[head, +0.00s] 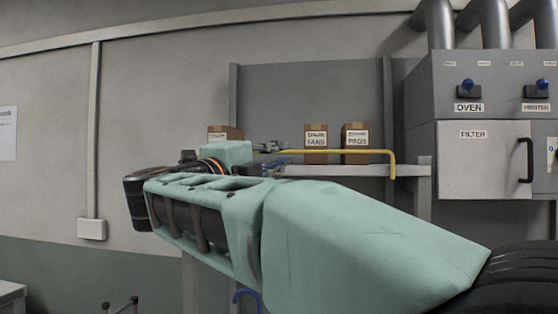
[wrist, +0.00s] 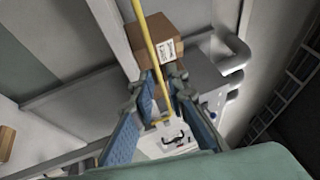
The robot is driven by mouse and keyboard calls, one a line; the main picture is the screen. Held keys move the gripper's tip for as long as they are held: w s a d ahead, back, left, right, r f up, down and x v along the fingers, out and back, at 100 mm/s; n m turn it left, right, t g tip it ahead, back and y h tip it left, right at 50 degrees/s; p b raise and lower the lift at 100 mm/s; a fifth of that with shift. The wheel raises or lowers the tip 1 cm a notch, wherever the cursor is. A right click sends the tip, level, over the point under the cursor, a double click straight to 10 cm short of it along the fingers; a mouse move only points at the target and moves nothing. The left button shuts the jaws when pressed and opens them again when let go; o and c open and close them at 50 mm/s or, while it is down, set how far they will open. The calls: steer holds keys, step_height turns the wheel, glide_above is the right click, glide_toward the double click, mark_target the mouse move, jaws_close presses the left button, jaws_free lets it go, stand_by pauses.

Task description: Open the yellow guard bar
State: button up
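The yellow guard bar (head: 335,152) runs level across the front of a shelf in the head view, and its right end bends down. My gripper (head: 270,154) is at the bar's left part. In the wrist view the bar (wrist: 148,40) passes down between the two blue fingers of my gripper (wrist: 161,80). The fingers are apart, with a gap beside the bar, so it looks open around the bar and not clamped on it. The bar's far left end is hidden behind my gripper in the head view.
Cardboard boxes stand on the shelf (head: 345,170) behind the bar: SPARE FANS (head: 316,140), PADS (head: 355,140) and one partly hidden (head: 225,132). A grey cabinet (head: 470,120) with a FILTER door (head: 484,158) and blue knobs is at the right. Free air lies left of my gripper.

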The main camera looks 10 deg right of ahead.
mark_target(295, 152)
steer(key=shift+y, duration=0.4)
steer(key=x, duration=0.3)
steer(key=p+x, duration=0.1)
steer(key=x, duration=0.2)
steer(key=p+x, duration=0.1)
steer(key=x, duration=0.2)
steer(key=shift+w+a+f, duration=0.25)
steer(key=shift+w+a, duration=0.1)
jaws_close()
steer(key=shift+a+f+b, duration=0.1)
steer(key=shift+f+b, duration=0.15)
steer(key=shift+b, duration=0.3)
